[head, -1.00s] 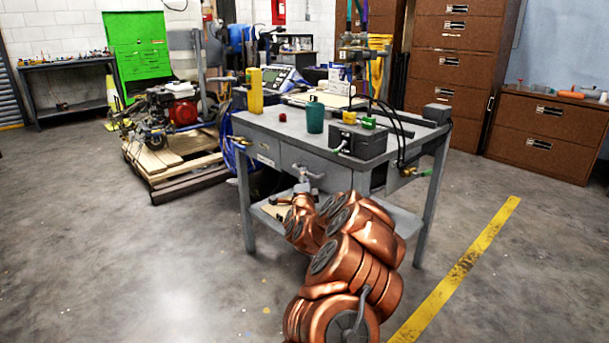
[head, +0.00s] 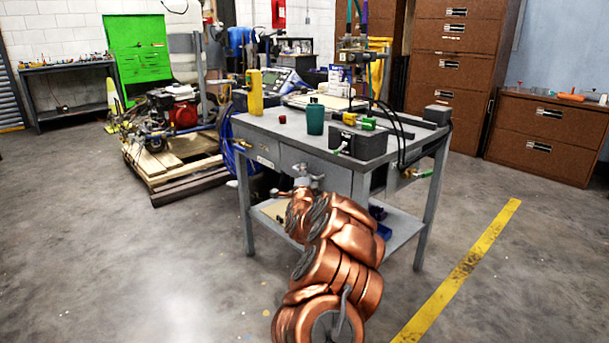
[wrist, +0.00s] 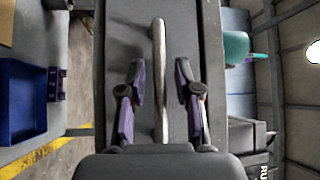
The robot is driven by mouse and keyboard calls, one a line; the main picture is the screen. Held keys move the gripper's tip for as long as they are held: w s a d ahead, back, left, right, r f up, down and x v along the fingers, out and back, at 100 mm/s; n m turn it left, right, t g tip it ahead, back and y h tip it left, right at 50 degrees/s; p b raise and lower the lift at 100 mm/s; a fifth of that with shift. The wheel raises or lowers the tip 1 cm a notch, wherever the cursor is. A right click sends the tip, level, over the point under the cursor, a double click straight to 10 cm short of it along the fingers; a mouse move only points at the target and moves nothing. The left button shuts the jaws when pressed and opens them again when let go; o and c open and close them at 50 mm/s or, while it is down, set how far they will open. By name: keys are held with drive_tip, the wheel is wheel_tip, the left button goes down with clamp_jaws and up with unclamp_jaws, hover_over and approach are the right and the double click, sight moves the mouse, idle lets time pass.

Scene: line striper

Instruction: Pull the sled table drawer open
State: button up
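The grey metal sled table (head: 275,133) stands ahead of me. Its drawer (head: 335,177) is a grey front under the top and looks flush with the frame. In the wrist view the drawer front (wrist: 208,60) fills the middle, with a silver bar handle (wrist: 159,40) running up the picture. My gripper (wrist: 159,68) is open, with one purple-padded finger on each side of the bar. Gaps show between both pads and the bar. In the head view my gripper (head: 308,172) is at the drawer front, and my copper arm hides part of the drawer and its handle.
A teal bottle (head: 315,119), a yellow bottle (head: 255,93) and a dark box (head: 358,142) stand on the table. The lower shelf holds a blue bin (wrist: 22,98). A pallet with an engine machine (head: 172,120) is at the left. Floor in front is clear.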

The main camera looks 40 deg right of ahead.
clamp_jaws()
idle(0.3)
